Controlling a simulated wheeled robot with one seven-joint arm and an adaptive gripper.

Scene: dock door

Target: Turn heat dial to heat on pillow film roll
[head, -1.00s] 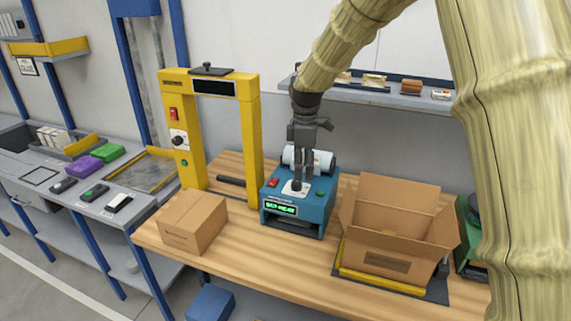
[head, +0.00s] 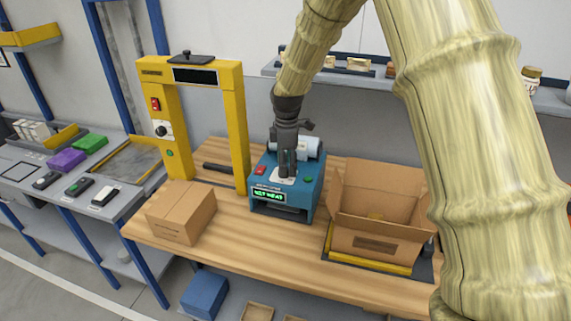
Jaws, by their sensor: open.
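The blue pillow film machine (head: 265,204) stands on the wooden bench, with a white film roll (head: 308,147) at its back. Its front display (head: 269,196) glows green with text that seems to end in "HEAT". A white dial plate (head: 276,178) is on its top, between a red button (head: 261,170) and a green button (head: 308,180). My gripper (head: 287,174) points down over this plate, its fingers around or just above the dial. The fingers hide the dial, so its setting and any contact cannot be seen. The gripper is open.
A yellow arch (head: 238,120) with its own knob (head: 162,130) stands left of the machine. A closed carton (head: 181,212) sits at front left, and an open carton (head: 375,232) at right. Bare bench (head: 265,245) lies in front of the machine.

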